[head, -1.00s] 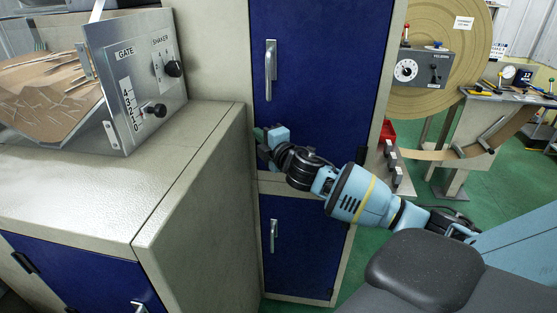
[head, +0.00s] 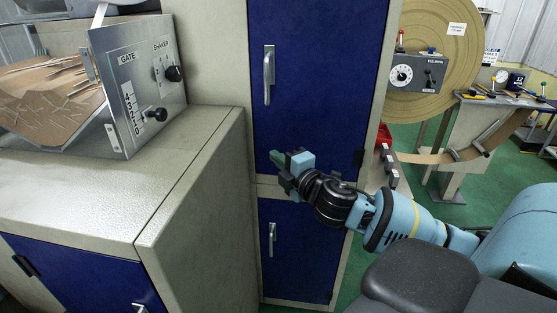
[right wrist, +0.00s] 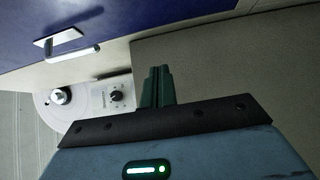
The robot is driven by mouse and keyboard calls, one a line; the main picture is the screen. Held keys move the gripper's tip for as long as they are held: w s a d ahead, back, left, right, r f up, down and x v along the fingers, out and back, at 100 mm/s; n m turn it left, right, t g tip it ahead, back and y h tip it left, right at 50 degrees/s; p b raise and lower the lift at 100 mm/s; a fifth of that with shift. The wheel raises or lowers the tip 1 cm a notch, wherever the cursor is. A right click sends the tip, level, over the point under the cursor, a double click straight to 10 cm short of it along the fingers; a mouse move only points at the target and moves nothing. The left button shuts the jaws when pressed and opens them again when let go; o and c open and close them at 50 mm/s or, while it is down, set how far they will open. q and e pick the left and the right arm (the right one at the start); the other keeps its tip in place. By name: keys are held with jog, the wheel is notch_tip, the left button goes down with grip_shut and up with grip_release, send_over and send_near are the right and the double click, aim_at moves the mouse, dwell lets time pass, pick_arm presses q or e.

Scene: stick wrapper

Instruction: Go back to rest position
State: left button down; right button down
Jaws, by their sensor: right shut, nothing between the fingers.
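My right gripper (head: 279,160) is in the middle of the head view, in front of the blue cabinet doors. Its fingers point up and left, and my blue and black arm reaches in from the right. In the right wrist view its dark green fingers (right wrist: 158,85) are together with nothing between them. It appears apart from the cabinet. My left gripper is not in either view.
Tall cabinet with a blue upper door (head: 320,80), a lower door (head: 295,245) and metal handles. At left, a grey cabinet (head: 195,190) carries the gate and shaker panel (head: 140,85). A large tan reel (head: 440,60) and workbench (head: 480,125) stand at right.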

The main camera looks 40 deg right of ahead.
jog(key=shift+s, duration=0.1)
dwell(0.3)
jog(key=s+a+f+m+g+y+p, duration=0.1)
jog(key=s+a+f+m+g, duration=0.2)
jog(key=f, duration=0.5)
jog(key=s+a+f+m+y, duration=0.1)
jog(key=s+a+f, duration=0.2)
jog(key=s+f, duration=0.4)
jog(key=s+a+f+m+g+p, duration=0.1)
jog(key=s+a+f+m+g, duration=0.2)
jog(key=f, duration=0.6)
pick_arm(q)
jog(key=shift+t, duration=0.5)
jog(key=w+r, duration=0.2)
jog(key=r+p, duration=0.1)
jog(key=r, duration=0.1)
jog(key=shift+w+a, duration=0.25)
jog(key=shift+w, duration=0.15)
pick_arm(e)
jog(key=s+a+f+m+g+y, duration=0.1)
jog(key=s+a+f+m, duration=0.3)
jog(key=s, duration=0.7)
jog(key=s+a+f+m+g, duration=0.2)
jog(key=s+a+f, duration=0.5)
jog(key=s, duration=0.4)
jog(key=shift+s+a+m+y, duration=0.3)
jog(key=shift+a+m+y, duration=0.1)
jog(key=shift+m, duration=0.5)
